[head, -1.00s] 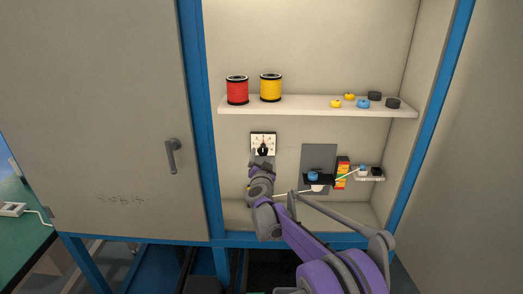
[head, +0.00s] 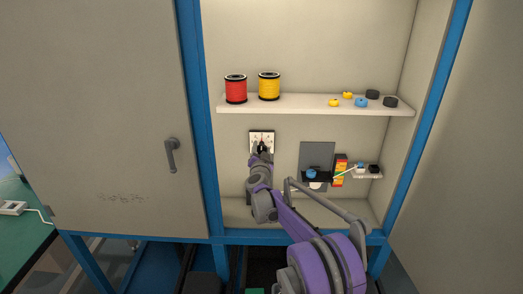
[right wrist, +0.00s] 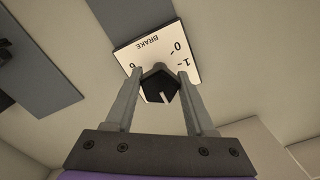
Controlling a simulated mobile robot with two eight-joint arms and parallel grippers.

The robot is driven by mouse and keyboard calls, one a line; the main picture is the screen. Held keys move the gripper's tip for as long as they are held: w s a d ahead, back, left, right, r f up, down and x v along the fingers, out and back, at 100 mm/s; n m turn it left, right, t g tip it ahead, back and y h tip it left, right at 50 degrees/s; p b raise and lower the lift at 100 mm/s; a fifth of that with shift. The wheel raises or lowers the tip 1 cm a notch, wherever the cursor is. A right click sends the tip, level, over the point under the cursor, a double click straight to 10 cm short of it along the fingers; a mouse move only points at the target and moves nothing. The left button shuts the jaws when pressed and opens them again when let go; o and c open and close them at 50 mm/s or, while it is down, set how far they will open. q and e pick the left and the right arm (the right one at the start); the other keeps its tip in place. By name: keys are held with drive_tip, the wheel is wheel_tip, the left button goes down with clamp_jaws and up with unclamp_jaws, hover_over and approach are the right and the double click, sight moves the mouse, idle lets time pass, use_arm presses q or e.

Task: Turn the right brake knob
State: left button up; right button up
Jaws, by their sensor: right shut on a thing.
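The brake knob (right wrist: 161,86) is black with a white pointer line, on a white dial plate (right wrist: 133,54) marked "BRAKE" in the right wrist view. In the head view the dial plate (head: 255,135) is on the cabinet's back wall below the shelf. My right gripper (right wrist: 160,76) is shut on the knob, one finger on each side of it. In the head view my right gripper (head: 262,149) is at the plate and hides part of the knob. My left gripper is not in view.
A shelf (head: 300,105) above carries a red spool (head: 236,90), a yellow spool (head: 269,87) and several small caps. Right of the dial is a grey panel (head: 316,153) with a black ledge, beside an orange-yellow box (head: 340,165). A closed cabinet door (head: 100,120) stands left.

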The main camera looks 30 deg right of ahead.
clamp_jaws()
drive_tip(key=shift+m, duration=0.4)
drive_tip(key=m, duration=0.3)
drive_tip(key=shift+m, duration=2)
drive_tip(key=o, duration=0.9)
unclamp_jaws()
